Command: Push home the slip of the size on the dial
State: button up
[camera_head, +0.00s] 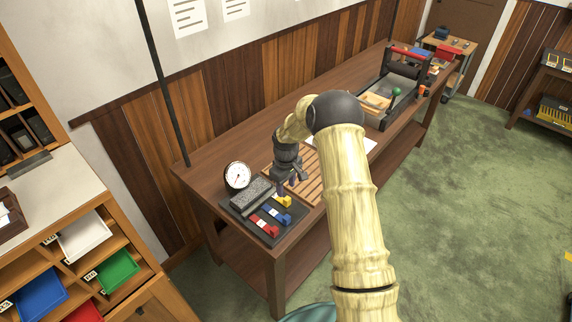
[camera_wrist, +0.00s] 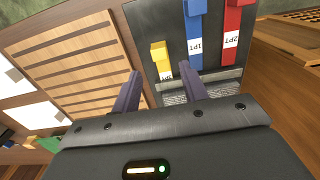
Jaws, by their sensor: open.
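A round white dial (camera_head: 237,176) with a red needle stands at the bench's near left end; its reading is too small to tell. Beside it a dark holder (camera_head: 232,209) with a grey speckled block (camera_head: 253,191) bears yellow (camera_head: 283,201), blue (camera_head: 273,212) and red (camera_head: 264,225) slips. In the wrist view the yellow slip (camera_wrist: 160,56) shows between the fingers, farther out, with its label partly hidden. The blue slip (camera_wrist: 196,18) and the red slip (camera_wrist: 232,20) have white labels, apparently 1Pt and 2Pt. My gripper (camera_head: 289,184) is open and empty above the yellow end.
A slatted wooden rack (camera_wrist: 75,65) lies beside the holder. At left, a cabinet holds white (camera_head: 84,237), green (camera_head: 117,270) and blue (camera_head: 40,295) trays.

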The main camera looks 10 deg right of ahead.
notch_tip(320, 180, up, 12)
jog(key=b, duration=0.2)
jog(key=shift+d+f, duration=0.15)
jog(key=shift+f, duration=0.05)
jog(key=s+r+m+t, duration=0.1)
jog(key=s+r+m, duration=0.1)
jog(key=s, duration=1.2)
jog(key=s+r+m+t, duration=0.1)
jog(key=s+m, duration=0.4)
jog(key=s, duration=0.9)
jog(key=shift+a+r+t, duration=0.3)
jog(key=shift+r, duration=0.3)
dwell(0.5)
